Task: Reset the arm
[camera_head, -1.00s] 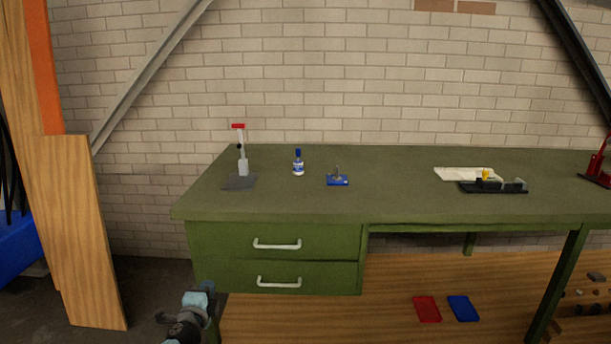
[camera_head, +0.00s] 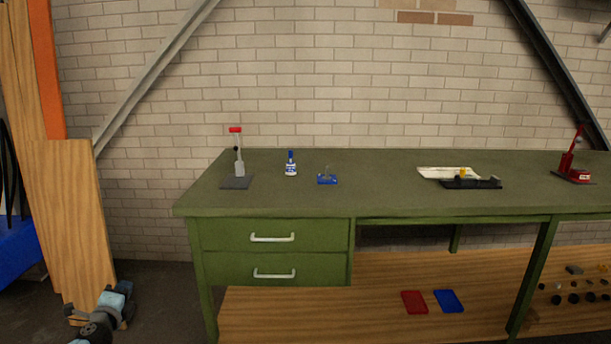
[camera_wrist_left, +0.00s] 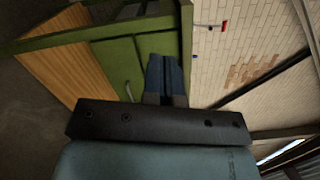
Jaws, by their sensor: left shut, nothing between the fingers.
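My left arm comes in at the lower left of the head view, in front of the wooden boards and clear of the bench. My left gripper (camera_head: 76,316) is low over the dark floor there. In the left wrist view its two dark blue fingers (camera_wrist_left: 164,78) are shut together with nothing between them. The green workbench (camera_head: 400,200) stands across the middle of the head view, and its drawers (camera_wrist_left: 128,62) show sideways behind the fingers in the wrist view. My right gripper is in neither view.
On the bench stand a red-handled press (camera_head: 238,160), a blue-capped bottle (camera_head: 291,166), a small blue fixture (camera_head: 327,179), a black holder (camera_head: 470,184) and a red press (camera_head: 573,172). A red tray (camera_head: 414,302) and a blue tray (camera_head: 448,301) lie on the lower shelf. A wooden board (camera_head: 75,220) stands left.

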